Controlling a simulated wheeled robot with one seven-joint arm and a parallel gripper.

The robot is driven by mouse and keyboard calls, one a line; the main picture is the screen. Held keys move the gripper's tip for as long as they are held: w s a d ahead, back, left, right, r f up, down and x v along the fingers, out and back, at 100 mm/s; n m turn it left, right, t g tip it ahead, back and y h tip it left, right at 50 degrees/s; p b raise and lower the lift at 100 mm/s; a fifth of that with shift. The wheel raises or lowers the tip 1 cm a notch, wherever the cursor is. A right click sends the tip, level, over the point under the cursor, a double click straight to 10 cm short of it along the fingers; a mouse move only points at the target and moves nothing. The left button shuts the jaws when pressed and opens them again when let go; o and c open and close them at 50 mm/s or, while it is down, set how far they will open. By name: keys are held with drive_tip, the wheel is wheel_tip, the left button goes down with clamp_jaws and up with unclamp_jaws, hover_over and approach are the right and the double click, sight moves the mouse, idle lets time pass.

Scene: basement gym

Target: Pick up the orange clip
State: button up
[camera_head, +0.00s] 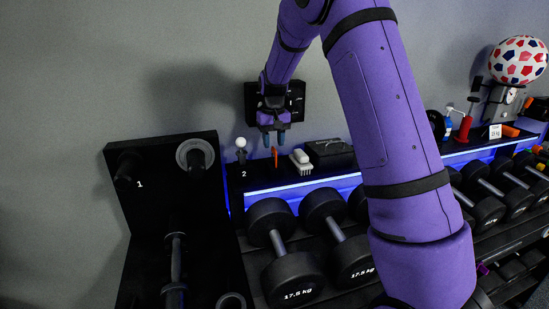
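The orange clip (275,157) is a small, thin, upright-looking orange piece on the top shelf of the dumbbell rack, left of a white brush. The fingertips appear a little above the clip, with a small gap in the picture. I cannot tell the exact depth between them. Nothing shows between the fingers.
A white-knobbed item (241,144) stands left of the clip. A white brush (301,162) and a dark box (329,153) are at its right. Dumbbells (288,268) fill the rack below. A wall box (296,101) is behind my gripper. A patterned ball (518,60) is far right.

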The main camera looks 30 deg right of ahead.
sight(274, 150)
drive_tip(key=shift+s+d+f, duration=0.1)
drive_tip(key=shift+f, duration=3.05)
clamp_jaws()
